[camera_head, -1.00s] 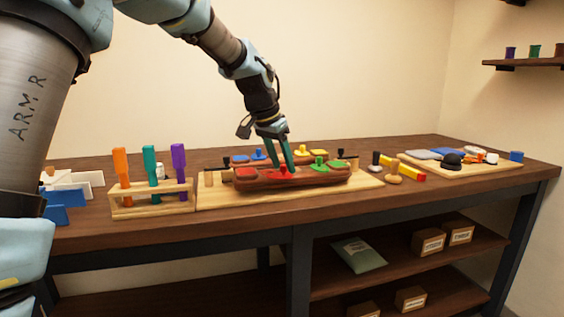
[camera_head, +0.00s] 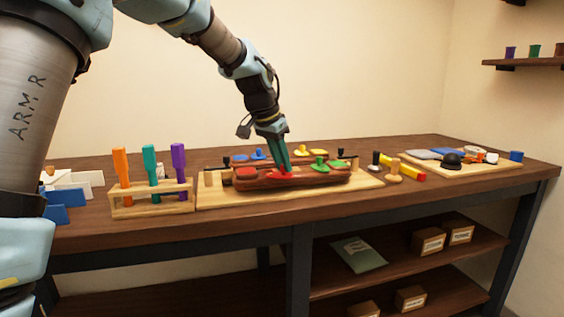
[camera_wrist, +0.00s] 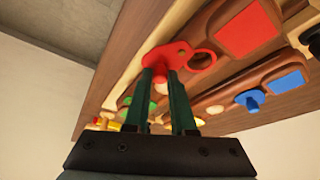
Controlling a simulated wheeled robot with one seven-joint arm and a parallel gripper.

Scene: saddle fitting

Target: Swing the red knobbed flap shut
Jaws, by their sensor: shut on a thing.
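The red knobbed flap (camera_wrist: 185,53) shows in the wrist view as a flat red piece with a ring-shaped end. Its knob is between the fingertips of my gripper (camera_wrist: 162,80), which is shut on it. In the head view my gripper (camera_head: 284,165) reaches down to the red flap (camera_head: 284,174) at the middle of the near brown wooden saddle (camera_head: 310,181). The fingers partly hide the flap. I cannot tell its exact angle. A red inset (camera_head: 246,173) lies to the left on the same brown piece.
A green knobbed piece (camera_head: 319,165) is close on the right, with yellow (camera_head: 302,151) and blue (camera_head: 258,155) knobbed pieces behind. A wooden rack (camera_head: 152,201) with upright handles stands left. The pale baseboard (camera_head: 225,201) has bare room in front.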

